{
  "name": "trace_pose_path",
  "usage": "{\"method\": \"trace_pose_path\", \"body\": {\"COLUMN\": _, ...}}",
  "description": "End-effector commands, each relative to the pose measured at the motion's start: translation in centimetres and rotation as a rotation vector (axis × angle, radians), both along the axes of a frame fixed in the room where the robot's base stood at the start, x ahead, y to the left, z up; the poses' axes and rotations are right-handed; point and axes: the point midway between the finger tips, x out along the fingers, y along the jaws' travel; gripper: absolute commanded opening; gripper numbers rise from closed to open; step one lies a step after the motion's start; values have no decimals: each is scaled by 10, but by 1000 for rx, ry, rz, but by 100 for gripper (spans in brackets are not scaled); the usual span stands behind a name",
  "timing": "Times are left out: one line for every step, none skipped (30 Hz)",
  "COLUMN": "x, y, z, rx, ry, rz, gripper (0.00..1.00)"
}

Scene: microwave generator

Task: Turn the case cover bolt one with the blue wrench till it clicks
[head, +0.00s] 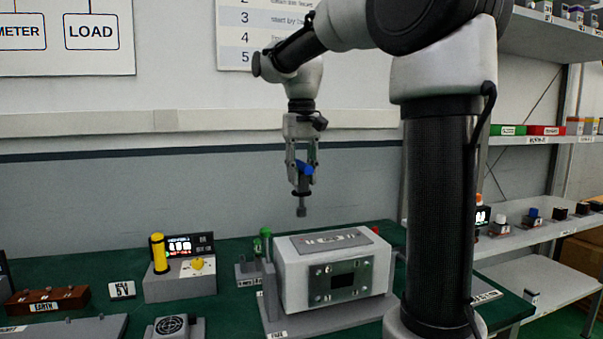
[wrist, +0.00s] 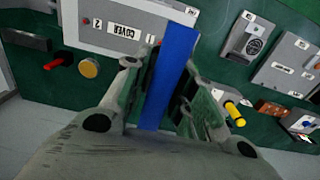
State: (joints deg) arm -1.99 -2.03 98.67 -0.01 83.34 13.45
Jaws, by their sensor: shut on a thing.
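My gripper (head: 302,166) is shut on the blue wrench (head: 308,170). The wrench's grey shaft and socket end (head: 301,207) hang down, in the air above the case and apart from it. In the wrist view the blue wrench (wrist: 170,72) stands between the two fingers of my gripper (wrist: 165,85). The light grey case (head: 295,275) stands below and to the right, with a darker cover plate (head: 325,240) on top. In the wrist view the plate (wrist: 130,16) shows the label COVER and small numbered marks. I cannot make out bolt one clearly.
Green-topped posts (head: 266,234) stand beside the case's left end. A meter unit with a yellow cylinder (head: 158,253), a fan block (head: 172,326) and a brown EARTH block (head: 45,301) are left on the green table (head: 110,270). Shelves (head: 545,140) stand at right.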

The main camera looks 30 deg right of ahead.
Motion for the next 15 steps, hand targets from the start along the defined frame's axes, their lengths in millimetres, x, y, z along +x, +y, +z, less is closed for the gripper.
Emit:
{"method": "trace_pose_path", "body": {"x": 0, "y": 0, "z": 0, "rx": 0, "ry": -1, "rz": 0, "gripper": 0}}
{"method": "trace_pose_path", "body": {"x": 0, "y": 0, "z": 0, "rx": 0, "ry": -1, "rz": 0, "gripper": 0}}
{"method": "trace_pose_path", "body": {"x": 0, "y": 0, "z": 0, "rx": 0, "ry": -1, "rz": 0, "gripper": 0}}
{"method": "trace_pose_path", "body": {"x": 0, "y": 0, "z": 0, "rx": 0, "ry": -1, "rz": 0, "gripper": 0}}
{"method": "trace_pose_path", "body": {"x": 0, "y": 0, "z": 0, "rx": 0, "ry": -1, "rz": 0, "gripper": 0}}
{"method": "trace_pose_path", "body": {"x": 0, "y": 0, "z": -1, "rx": 0, "ry": -1, "rz": 0, "gripper": 0}}
{"method": "trace_pose_path", "body": {"x": 0, "y": 0, "z": -2, "rx": 0, "ry": -1, "rz": 0, "gripper": 0}}
{"method": "trace_pose_path", "body": {"x": 0, "y": 0, "z": -3, "rx": 0, "ry": -1, "rz": 0, "gripper": 0}}
{"method": "trace_pose_path", "body": {"x": 0, "y": 0, "z": -5, "rx": 0, "ry": -1, "rz": 0, "gripper": 0}}
{"method": "trace_pose_path", "body": {"x": 0, "y": 0, "z": -6, "rx": 0, "ry": -1, "rz": 0, "gripper": 0}}
{"method": "trace_pose_path", "body": {"x": 0, "y": 0, "z": -8, "rx": 0, "ry": 0, "rz": 0, "gripper": 0}}
{"method": "trace_pose_path", "body": {"x": 0, "y": 0, "z": -10, "rx": 0, "ry": 0, "rz": 0, "gripper": 0}}
{"method": "trace_pose_path", "body": {"x": 0, "y": 0, "z": -11, "rx": 0, "ry": 1, "rz": 0, "gripper": 0}}
{"method": "trace_pose_path", "body": {"x": 0, "y": 0, "z": -13, "rx": 0, "ry": 1, "rz": 0, "gripper": 0}}
{"method": "trace_pose_path", "body": {"x": 0, "y": 0, "z": -15, "rx": 0, "ry": 0, "rz": 0, "gripper": 0}}
